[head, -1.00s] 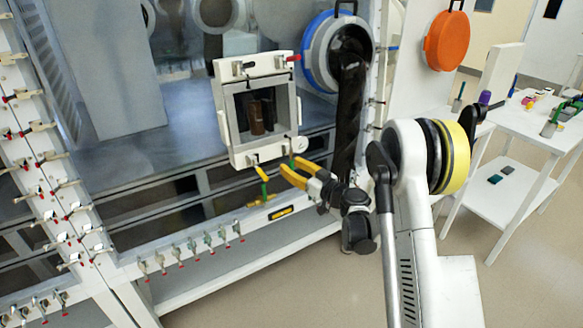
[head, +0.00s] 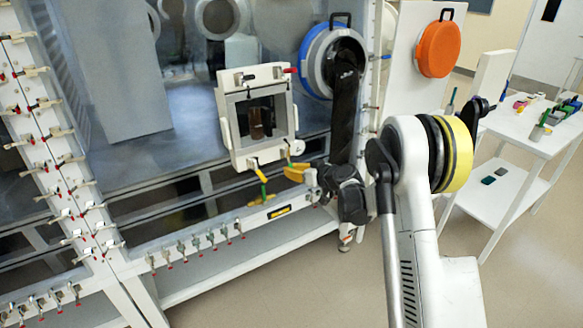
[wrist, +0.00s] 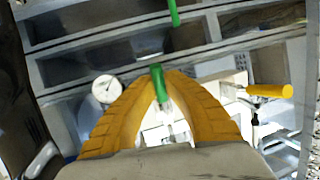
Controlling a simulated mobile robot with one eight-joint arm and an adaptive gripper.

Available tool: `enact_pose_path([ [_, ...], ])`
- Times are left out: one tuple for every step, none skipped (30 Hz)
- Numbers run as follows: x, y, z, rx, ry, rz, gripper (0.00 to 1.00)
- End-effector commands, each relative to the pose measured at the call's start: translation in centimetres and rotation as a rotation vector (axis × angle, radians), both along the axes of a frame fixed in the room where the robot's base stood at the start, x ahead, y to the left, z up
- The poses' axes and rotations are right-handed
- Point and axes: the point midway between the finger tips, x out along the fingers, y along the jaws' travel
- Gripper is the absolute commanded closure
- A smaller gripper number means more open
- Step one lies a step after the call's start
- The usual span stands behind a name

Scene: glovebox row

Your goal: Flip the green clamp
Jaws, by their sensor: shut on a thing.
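The green clamp (head: 289,155) is at the lower right corner of the small white-framed door. In the head view only a thin green piece of it shows above my yellow fingertips. In the wrist view its green handle (wrist: 157,82) stands between the tips of my gripper (wrist: 160,95), which are shut on it. In the head view my gripper (head: 290,172) reaches in from the right, just below the door frame. The clamp's base is partly hidden by the fingers.
A yellow-handled clamp (head: 253,165) sits beside it on the door's lower edge and also shows in the wrist view (wrist: 268,91). A round white gauge (wrist: 106,89) is close to the left finger. A black glove port sleeve (head: 347,110) hangs just right of the door.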

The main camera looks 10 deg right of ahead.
Motion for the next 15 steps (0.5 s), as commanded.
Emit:
enact_pose_path([
  [-0.1, 0.0, 0.8, -0.014, 0.041, 0.002, 1.0],
  [-0.2, -0.1, 0.9, -0.022, 0.068, 0.002, 1.0],
  [-0.3, -0.1, 0.9, -0.034, 0.106, 0.002, 1.0],
  [-0.4, -0.2, 1.0, -0.043, 0.132, 0.001, 1.0],
  [-0.5, -0.2, 1.1, -0.052, 0.16, 0.002, 1.0],
  [-0.6, -0.2, 1.2, -0.063, 0.196, 0.002, 1.0],
  [-0.7, -0.2, 1.3, -0.072, 0.223, 0.002, 1.0],
  [-0.8, -0.3, 1.3, -0.082, 0.249, 0.001, 1.0],
  [-0.9, -0.3, 1.5, -0.093, 0.286, 0.002, 1.0],
  [-1.0, -0.3, 1.5, -0.101, 0.313, 0.002, 1.0],
  [-1.1, -0.3, 1.6, -0.111, 0.34, 0.001, 1.0],
  [-1.2, -0.4, 1.7, -0.122, 0.377, 0.002, 1.0],
  [-1.3, -0.4, 1.8, -0.131, 0.403, 0.001, 1.0],
  [-1.3, -0.4, 1.9, -0.139, 0.431, 0.001, 1.0],
  [-1.4, -0.5, 2.1, -0.15, 0.467, 0.001, 1.0],
])
